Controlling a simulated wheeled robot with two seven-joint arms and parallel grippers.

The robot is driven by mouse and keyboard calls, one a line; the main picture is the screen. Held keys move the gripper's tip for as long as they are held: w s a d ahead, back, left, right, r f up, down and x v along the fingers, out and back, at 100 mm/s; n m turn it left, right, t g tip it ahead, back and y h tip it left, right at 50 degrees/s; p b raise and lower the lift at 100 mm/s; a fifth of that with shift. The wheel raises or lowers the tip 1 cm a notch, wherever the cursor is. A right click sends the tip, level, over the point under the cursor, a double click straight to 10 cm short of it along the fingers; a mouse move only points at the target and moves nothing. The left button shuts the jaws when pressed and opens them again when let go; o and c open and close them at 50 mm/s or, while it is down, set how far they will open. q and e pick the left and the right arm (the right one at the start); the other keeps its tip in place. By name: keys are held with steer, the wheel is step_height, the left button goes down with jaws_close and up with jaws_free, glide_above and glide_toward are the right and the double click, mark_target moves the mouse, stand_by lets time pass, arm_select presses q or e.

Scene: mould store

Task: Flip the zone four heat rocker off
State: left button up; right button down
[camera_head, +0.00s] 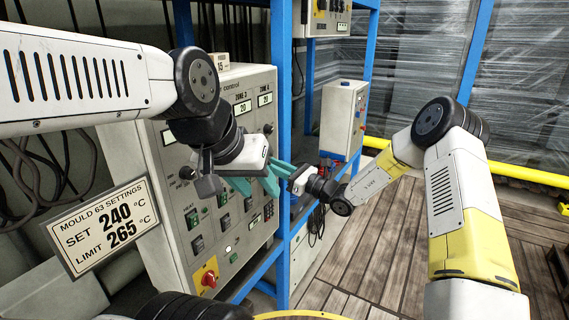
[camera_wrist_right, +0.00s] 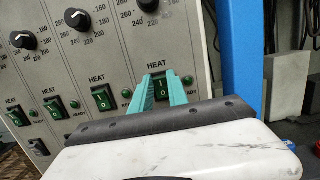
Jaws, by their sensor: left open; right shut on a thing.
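The zone four heat rocker (camera_wrist_right: 160,89) is a dark green switch in the rightmost column of the control panel in the right wrist view, under a HEAT label. My right gripper (camera_wrist_right: 159,85) has its teal fingers shut around that rocker, one on each side. In the head view my right gripper (camera_head: 275,170) reaches the panel's right side from the right. My left gripper (camera_head: 254,186) is open in front of the panel (camera_head: 170,190). It hides part of the panel, including the zone four rocker in the head view. I cannot tell which way the rocker is tipped.
Other heat rockers (camera_wrist_right: 103,97) stand left of it, with dials (camera_wrist_right: 77,19) above. A blue post (camera_head: 283,80) stands close on the right. A settings sign (camera_head: 103,227) hangs at left.

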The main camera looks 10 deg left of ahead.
steer(key=shift+d+f+y, duration=0.1)
steer(key=shift+f+y, duration=0.15)
steer(key=shift+y, duration=0.45)
steer(key=c, duration=1.3)
jaws_free()
steer(key=shift+v, duration=3.9)
steer(key=shift+s, duration=0.1)
